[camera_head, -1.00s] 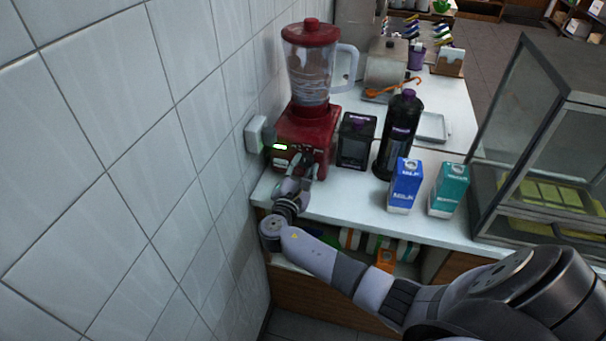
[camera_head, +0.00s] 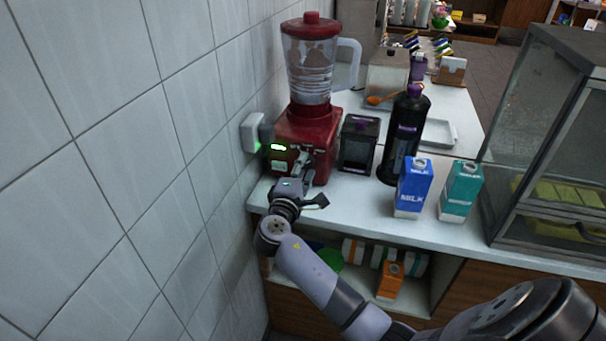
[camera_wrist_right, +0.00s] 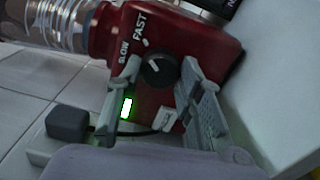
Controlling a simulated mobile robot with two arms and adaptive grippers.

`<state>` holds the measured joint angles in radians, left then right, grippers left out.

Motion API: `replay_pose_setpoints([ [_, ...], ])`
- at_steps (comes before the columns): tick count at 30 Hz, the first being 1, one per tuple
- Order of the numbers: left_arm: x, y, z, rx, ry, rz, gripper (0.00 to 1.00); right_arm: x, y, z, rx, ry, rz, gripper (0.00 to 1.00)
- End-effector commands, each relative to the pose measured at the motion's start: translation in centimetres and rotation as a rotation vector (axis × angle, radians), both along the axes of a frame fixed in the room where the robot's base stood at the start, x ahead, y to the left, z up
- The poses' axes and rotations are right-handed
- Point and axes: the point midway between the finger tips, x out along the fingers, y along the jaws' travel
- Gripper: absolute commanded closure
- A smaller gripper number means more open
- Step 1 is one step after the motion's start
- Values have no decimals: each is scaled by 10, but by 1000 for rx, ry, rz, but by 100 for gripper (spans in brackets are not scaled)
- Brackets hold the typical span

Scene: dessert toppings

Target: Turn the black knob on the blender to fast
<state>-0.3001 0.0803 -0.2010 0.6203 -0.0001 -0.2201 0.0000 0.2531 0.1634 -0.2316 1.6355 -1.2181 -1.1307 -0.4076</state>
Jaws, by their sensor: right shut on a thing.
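The red blender (camera_head: 308,130) stands on the counter against the tiled wall, its clear jar (camera_head: 311,75) upright under a red lid. The jar has brownish patches inside. Its black knob (camera_wrist_right: 158,70) shows in the right wrist view, on the red base beside the white words SLOW and FAST; the exact knob setting is hard to read. My right gripper (camera_wrist_right: 160,75) is at the front of the base, with one finger on each side of the knob, shut on it. It also shows in the head view (camera_head: 304,180), where it hides the knob. My left gripper is not in view.
A green-lit wall socket (camera_head: 253,132) is left of the blender. A black box (camera_head: 358,143), a dark bottle (camera_head: 404,130), a blue milk carton (camera_head: 413,188) and a teal carton (camera_head: 461,190) stand to its right. A glass case (camera_head: 550,140) is at far right.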

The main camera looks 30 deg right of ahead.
Motion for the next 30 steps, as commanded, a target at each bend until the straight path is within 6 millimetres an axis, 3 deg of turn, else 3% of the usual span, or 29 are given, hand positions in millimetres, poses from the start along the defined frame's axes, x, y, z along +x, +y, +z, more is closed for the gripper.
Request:
replay_pose_setpoints([
  [17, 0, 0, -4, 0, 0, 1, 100, 0, 0, -1, 25, -25, -1, 94],
  [18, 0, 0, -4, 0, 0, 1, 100, 0, 0, -1, 25, -25, -1, 65],
  [27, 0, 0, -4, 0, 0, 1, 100, 0, 0, -1, 24, -25, 0, 46],
  [30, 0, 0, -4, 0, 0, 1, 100, 0, 0, 0, 24, -25, 0, 46],
])
